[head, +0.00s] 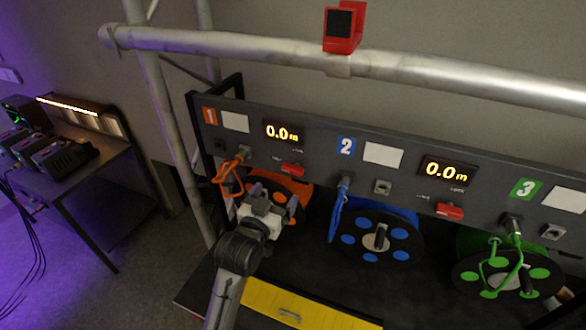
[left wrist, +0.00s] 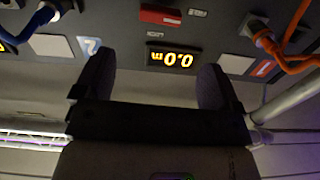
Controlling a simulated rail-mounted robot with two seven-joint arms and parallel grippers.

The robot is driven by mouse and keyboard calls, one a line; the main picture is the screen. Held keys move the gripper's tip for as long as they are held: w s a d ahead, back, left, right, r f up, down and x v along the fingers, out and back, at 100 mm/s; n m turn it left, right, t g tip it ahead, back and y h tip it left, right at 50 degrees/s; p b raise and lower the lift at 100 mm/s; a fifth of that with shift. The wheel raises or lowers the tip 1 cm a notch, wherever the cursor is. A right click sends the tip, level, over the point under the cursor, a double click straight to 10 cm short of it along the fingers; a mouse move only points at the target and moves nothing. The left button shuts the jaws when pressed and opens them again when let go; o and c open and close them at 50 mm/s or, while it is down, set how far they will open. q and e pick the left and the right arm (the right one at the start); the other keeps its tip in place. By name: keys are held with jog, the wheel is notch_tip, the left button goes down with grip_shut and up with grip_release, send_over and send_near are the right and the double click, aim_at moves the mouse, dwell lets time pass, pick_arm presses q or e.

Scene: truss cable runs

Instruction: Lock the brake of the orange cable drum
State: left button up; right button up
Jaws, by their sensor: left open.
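The orange cable drum (head: 300,190) sits under the bay marked 1 in the head view, largely hidden behind my left gripper (head: 268,203). A red lever (head: 292,169) sits on the panel just above this drum, under a display reading 0.0 m; the small labels beside it are unreadable. In the left wrist view the picture is upside down, with the red lever (left wrist: 160,15) beyond the fingers and the display between them. My left gripper (left wrist: 155,85) is open with nothing between its fingers. I cannot tell whether it touches the drum. My right gripper is out of view.
The blue drum (head: 375,240) and green drum (head: 510,270) stand to the right, with another red lever (head: 450,210) above. An orange cable (head: 229,176) hangs left of my gripper. A yellow panel (head: 300,305) lies in front. A truss tube (head: 430,75) crosses above.

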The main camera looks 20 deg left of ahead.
aim_at(291, 170)
pick_arm(q)
jog(key=w, duration=0.5)
jog(key=w+p, duration=0.1)
jog(key=w, duration=0.3)
jog(key=shift+w+d+r, duration=0.1)
jog(key=shift+w+d, duration=0.1)
jog(key=shift+w, duration=0.95)
jog(key=shift+c, duration=0.4)
jog(key=c, duration=0.8)
jog(key=shift+p, duration=0.3)
jog(key=shift+c, duration=0.2)
